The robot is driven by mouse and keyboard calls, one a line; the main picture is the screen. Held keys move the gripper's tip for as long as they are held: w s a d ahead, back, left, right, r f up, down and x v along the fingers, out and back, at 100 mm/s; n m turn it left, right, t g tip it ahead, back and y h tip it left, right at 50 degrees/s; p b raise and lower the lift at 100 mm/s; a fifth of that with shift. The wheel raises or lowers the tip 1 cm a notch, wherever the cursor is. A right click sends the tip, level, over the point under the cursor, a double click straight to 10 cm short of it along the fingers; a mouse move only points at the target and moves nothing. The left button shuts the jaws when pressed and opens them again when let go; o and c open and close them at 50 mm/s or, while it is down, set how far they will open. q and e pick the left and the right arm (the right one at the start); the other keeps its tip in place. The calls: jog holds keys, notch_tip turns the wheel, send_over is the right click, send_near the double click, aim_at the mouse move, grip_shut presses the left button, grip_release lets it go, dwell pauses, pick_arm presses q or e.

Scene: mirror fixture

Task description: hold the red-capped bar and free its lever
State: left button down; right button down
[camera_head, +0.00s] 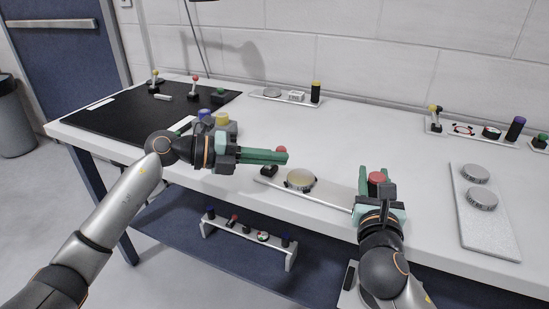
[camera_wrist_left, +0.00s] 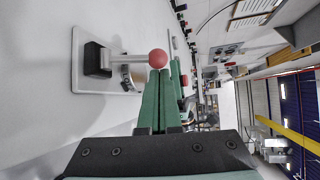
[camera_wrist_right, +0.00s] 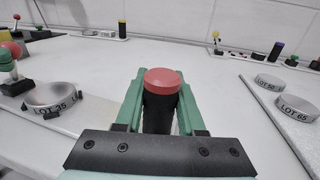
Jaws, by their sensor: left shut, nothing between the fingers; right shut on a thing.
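The bar (camera_head: 320,200) is a thin pale strip near the table's front edge. At its right end stands a black post with a red cap (camera_head: 375,177). My right gripper (camera_head: 376,187) is shut around this post; the right wrist view shows the cap (camera_wrist_right: 163,80) above the fingers. Towards the bar's left end stands a lever with a black base (camera_wrist_left: 97,60), a grey rod and a red ball (camera_wrist_left: 158,58). My left gripper (camera_head: 286,158) is shut and empty, its tips close beside the ball. Whether they touch it I cannot tell.
A round disc (camera_wrist_right: 50,95) marked LOT 35 sits on the bar between lever and post. A grey plate with two discs (camera_head: 502,238) lies at right. Small fixtures stand along the wall. A black mat (camera_head: 125,115) covers the left; a rack (camera_head: 245,240) stands below the tabletop.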

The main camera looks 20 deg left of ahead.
pick_arm(q)
jog(key=shift+w+a+r, duration=0.1)
jog(key=shift+a+r, duration=0.15)
jog(key=shift+a, duration=0.25)
dwell(0.3)
jog(key=shift+w+a+n+h, duration=0.1)
jog(key=shift+a+n+h, duration=0.3)
jog(key=shift+a+h, duration=0.1)
jog(key=shift+a+r, duration=0.1)
jog(key=shift+a, duration=0.3)
jog(key=shift+w+a+n+t+h, duration=0.15)
jog(key=shift+a+n+t+h, duration=0.25)
jog(key=shift+a+n+h, duration=0.15)
jog(key=shift+a, duration=0.4)
notch_tip(320, 180, up, 2)
jog(key=s+d, duration=0.2)
jog(key=s, duration=0.1)
jog(key=s+a+f, duration=0.1)
jog(key=a, duration=0.1)
jog(key=s+a+f, duration=0.3)
jog(key=a+f, duration=0.1)
jog(key=shift+s+a+f, duration=0.2)
jog(key=shift+s+a, duration=0.1)
